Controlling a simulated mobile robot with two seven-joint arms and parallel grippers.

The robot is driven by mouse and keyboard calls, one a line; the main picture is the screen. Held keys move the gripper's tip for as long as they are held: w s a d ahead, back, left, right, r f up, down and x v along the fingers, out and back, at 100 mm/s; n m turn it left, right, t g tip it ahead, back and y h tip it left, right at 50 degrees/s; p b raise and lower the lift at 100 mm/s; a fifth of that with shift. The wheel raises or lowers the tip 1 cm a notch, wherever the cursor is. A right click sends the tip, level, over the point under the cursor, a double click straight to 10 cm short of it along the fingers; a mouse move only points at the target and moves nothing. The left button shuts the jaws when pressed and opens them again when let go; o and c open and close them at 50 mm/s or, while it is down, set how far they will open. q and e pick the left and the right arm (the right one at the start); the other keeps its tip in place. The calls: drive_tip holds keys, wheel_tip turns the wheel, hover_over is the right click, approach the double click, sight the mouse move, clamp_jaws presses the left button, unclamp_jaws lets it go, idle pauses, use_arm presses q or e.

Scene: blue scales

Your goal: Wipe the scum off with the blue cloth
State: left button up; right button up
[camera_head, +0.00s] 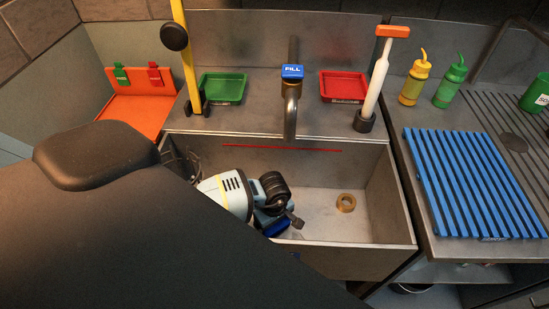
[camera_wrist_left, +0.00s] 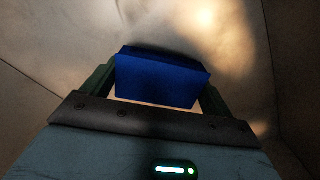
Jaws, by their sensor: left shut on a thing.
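My left gripper (camera_head: 284,230) reaches down into the metal sink (camera_head: 388,225) in the head view, in its left part. It is shut on the blue cloth (camera_wrist_left: 160,78), which looks like a folded block between the two fingers in the left wrist view. A small blue part of the cloth (camera_head: 277,228) shows in the head view beside the gripper. The sink surface lies right behind the cloth in the wrist view; I cannot tell whether they touch. My right gripper is not in view.
The tap (camera_head: 291,105) hangs over the sink's back edge. A brown ring (camera_head: 346,203) lies on the sink floor. A blue slatted rack (camera_head: 475,185) lies on the right counter. Red (camera_head: 344,87) and green (camera_head: 222,88) trays stand behind. My dark arm covers the lower left.

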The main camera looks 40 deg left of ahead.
use_arm(q)
drive_tip(key=shift+f+b, duration=0.3)
drive_tip(key=shift+f, duration=0.25)
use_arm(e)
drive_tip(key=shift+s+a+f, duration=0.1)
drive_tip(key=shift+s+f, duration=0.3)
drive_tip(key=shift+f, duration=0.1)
use_arm(q)
drive_tip(key=shift+s, duration=0.1)
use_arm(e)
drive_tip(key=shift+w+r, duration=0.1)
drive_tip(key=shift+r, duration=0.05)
use_arm(q)
drive_tip(key=shift+s+d+r+p, duration=0.15)
drive_tip(key=shift+s+d+p, duration=0.15)
drive_tip(key=shift+s+d, duration=0.1)
drive_tip(key=shift+s+d+p, duration=0.35)
drive_tip(key=shift+s+d, duration=0.05)
drive_tip(key=shift+s, duration=0.4)
drive_tip(key=shift+s+d, duration=0.1)
drive_tip(key=shift+s, duration=0.1)
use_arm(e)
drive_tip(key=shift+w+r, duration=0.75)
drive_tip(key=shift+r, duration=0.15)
use_arm(q)
drive_tip(key=shift+s+d, duration=0.1)
